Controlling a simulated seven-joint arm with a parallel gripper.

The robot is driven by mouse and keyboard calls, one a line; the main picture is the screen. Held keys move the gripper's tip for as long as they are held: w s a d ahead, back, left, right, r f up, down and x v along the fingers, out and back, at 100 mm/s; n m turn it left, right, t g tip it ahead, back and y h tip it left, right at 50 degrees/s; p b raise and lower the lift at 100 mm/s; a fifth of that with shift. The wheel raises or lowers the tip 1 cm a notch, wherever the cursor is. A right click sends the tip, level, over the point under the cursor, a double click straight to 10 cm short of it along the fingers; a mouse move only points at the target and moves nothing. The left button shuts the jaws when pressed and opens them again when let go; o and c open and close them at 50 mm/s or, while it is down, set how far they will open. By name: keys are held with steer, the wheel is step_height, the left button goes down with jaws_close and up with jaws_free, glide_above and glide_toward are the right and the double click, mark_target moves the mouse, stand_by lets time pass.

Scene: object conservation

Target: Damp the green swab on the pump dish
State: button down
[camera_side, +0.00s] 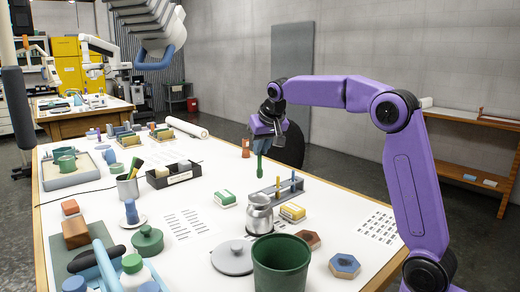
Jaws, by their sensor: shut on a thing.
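My gripper (261,136) is shut on the green swab (259,163), which hangs upright with its tip pointing down. A silver metal vessel with a dish-like top (259,222) stands on the white table and may be the pump dish. In the picture the swab's tip is right above the vessel's top, with a visible gap between them. I cannot tell how well they line up in depth. My fingers partly hide the swab's upper end.
A grey rack (268,191) with upright blue and orange-yellow sticks stands just behind the vessel. Around it are a yellow-green block (292,212), a green-white block (225,198), a grey lid (232,258) and a large green bin (281,266). The table's middle (205,185) has free room.

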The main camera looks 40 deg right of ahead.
mark_target(260, 175)
steer(key=shift+s+a+f, duration=0.1)
steer(key=shift+s+f, duration=0.05)
steer(key=shift+f, duration=1.3)
steer(key=shift+s+a+f, duration=0.1)
steer(key=shift+f, duration=1.35)
steer(key=shift+f, duration=0.85)
step_height(260, 175, up, 7)
stand_by(1.0)
stand_by(0.6)
